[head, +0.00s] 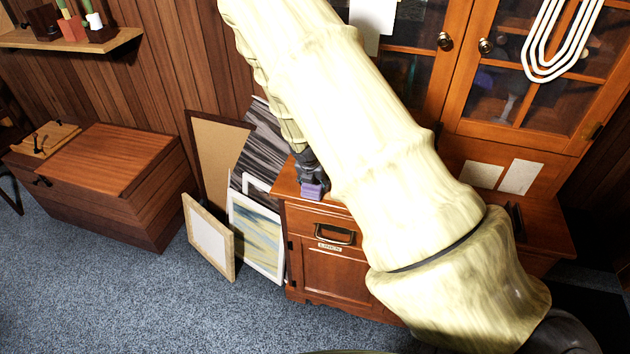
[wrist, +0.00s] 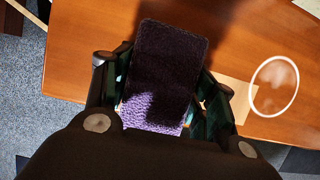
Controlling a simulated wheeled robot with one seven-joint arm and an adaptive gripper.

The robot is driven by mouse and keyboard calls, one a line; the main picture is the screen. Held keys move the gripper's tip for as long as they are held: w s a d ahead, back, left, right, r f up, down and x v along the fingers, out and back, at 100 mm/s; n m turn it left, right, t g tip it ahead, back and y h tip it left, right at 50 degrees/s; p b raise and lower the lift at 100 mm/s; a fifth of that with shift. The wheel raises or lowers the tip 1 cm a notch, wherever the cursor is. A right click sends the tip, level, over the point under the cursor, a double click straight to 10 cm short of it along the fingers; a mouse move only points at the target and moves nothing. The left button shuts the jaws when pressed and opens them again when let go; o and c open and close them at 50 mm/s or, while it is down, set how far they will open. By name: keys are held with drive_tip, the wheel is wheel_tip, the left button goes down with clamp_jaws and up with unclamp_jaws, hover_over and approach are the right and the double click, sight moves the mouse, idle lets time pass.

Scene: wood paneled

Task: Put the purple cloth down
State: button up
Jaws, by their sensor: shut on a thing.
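The purple cloth (wrist: 165,72) is a folded, fuzzy block, mostly in shadow, between the fingers of my gripper (wrist: 160,95) in the wrist view. My gripper is shut on it. In the head view the purple cloth (head: 312,190) shows small and lit at the fingertips of my gripper (head: 311,172), over the top of the wooden cabinet (head: 285,180). I cannot tell whether the cloth touches the cabinet top. My arm hides much of that top in the head view.
A clear round-rimmed object (wrist: 274,86) stands on the wood to the right in the wrist view. Picture frames (head: 257,240) lean left of the cabinet. A wooden chest (head: 110,165) stands further left. Glass-doored cupboards (head: 480,100) rise behind. Bare wood (wrist: 85,40) shows left of the cloth.

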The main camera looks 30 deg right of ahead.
drive_tip(key=shift+f, duration=0.1)
drive_tip(key=shift+s+f, duration=0.1)
drive_tip(key=shift+f, duration=0.25)
drive_tip(key=shift+a, duration=0.1)
drive_tip(key=o, duration=1)
drive_tip(key=shift+o, duration=0.8)
drive_tip(key=shift+f, duration=0.15)
drive_tip(key=shift+r, duration=0.2)
drive_tip(key=shift+r+b, duration=0.4)
drive_tip(key=shift+r, duration=0.1)
drive_tip(key=shift+b+v, duration=0.8)
drive_tip(key=shift+v, duration=4.4)
